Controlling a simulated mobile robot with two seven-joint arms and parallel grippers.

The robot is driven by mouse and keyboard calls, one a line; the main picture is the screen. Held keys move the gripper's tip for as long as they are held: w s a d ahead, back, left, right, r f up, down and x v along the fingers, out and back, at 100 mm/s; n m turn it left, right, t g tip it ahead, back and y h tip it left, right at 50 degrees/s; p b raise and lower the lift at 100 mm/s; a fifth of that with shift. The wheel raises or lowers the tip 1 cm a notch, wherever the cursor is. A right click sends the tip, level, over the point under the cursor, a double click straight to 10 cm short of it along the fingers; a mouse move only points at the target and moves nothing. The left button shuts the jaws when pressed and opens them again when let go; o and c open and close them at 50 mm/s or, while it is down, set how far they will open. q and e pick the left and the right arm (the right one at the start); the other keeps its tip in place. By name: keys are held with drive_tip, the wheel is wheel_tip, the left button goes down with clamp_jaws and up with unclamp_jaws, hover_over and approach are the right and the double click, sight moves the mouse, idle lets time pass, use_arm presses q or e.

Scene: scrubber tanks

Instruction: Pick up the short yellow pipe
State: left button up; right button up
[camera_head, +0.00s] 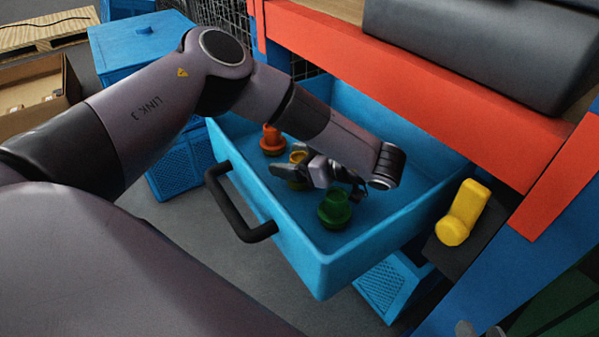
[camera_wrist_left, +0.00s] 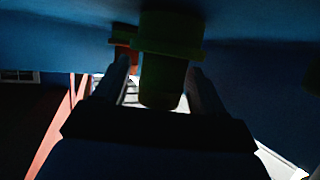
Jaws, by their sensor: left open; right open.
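The short yellow pipe (camera_head: 297,157) stands in the blue drawer, partly hidden by my left gripper (camera_head: 318,180). That gripper is open and low in the drawer. In the left wrist view a dark, shaded flanged pipe (camera_wrist_left: 163,75) lies between the open fingers of my left gripper (camera_wrist_left: 160,90); it looks greenish, and shadow makes its true colour hard to tell. I cannot tell whether the fingers touch it. What look like the tips of my right gripper (camera_head: 480,331) show at the bottom edge in the head view, apart and empty.
An orange pipe (camera_head: 272,140) and a green pipe (camera_head: 334,209) stand in the drawer (camera_head: 325,262), either side of the yellow one. A longer yellow pipe (camera_head: 463,212) is on a dark ledge at right. The drawer walls and red beam (camera_head: 420,90) bound the space.

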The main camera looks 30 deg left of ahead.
use_arm(q)
drive_tip(key=c, duration=1.1)
drive_tip(key=shift+o, duration=0.2)
drive_tip(key=shift+r, duration=0.1)
